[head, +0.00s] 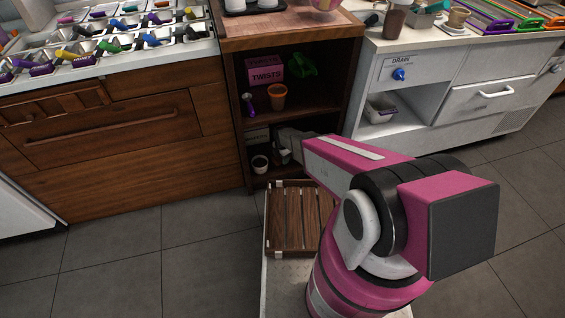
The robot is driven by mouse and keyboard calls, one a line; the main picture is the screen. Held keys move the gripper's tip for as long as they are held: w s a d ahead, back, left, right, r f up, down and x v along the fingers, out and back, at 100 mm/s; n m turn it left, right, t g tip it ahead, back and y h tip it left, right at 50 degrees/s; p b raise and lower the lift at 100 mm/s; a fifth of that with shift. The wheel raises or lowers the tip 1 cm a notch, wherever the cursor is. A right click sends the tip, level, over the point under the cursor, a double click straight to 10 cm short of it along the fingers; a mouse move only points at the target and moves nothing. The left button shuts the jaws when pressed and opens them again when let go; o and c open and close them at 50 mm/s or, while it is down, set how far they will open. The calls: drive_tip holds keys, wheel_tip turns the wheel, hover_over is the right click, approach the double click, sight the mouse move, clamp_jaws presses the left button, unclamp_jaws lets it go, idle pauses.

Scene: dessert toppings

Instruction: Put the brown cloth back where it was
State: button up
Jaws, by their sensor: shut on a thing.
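My gripper (286,149) reaches into the lower compartment of the open wooden shelf unit. It is small and dark in the head view, and my arm partly covers it. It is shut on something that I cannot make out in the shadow. I cannot pick out the brown cloth anywhere; it may be hidden at the gripper or behind my arm.
In the lower compartment, a small white cup (260,164) stands left of my gripper. The shelf above holds a pink "TWISTS" box (265,74), an orange-brown cup (277,97), a purple-handled tool (249,104) and a green item (302,65). Drawers (110,130) flank it left.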

drive_tip(key=shift+w+d+f, duration=0.25)
drive_tip(key=shift+w+f, duration=0.05)
drive_tip(key=shift+f, duration=1.9)
drive_tip(key=shift+f, duration=0.15)
drive_tip(key=o, duration=0.9)
drive_tip(key=shift+r, duration=3.9)
